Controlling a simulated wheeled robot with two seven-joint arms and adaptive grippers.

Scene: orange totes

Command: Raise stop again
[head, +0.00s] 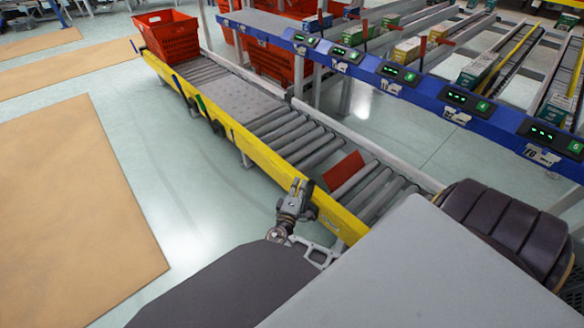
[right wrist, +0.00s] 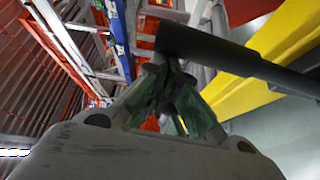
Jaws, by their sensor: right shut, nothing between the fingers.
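The stop appears as a red plate (head: 344,171) among the rollers of the yellow-sided conveyor (head: 270,160); I cannot tell how far it stands above them. My right gripper (head: 298,188) is at the outer side of the yellow rail, near the stop, shut and empty. In the right wrist view its green-padded fingers (right wrist: 172,95) are together, and a dark bar (right wrist: 240,62) crosses close to their tips. I cannot tell whether they touch the bar. My left gripper is not in view.
A red tote (head: 170,38) sits at the far end of the conveyor. The rollers between it and the stop are empty. A blue-edged rack (head: 365,70) with green displays and small boxes runs along the right. Open floor (head: 200,190) lies left of the conveyor.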

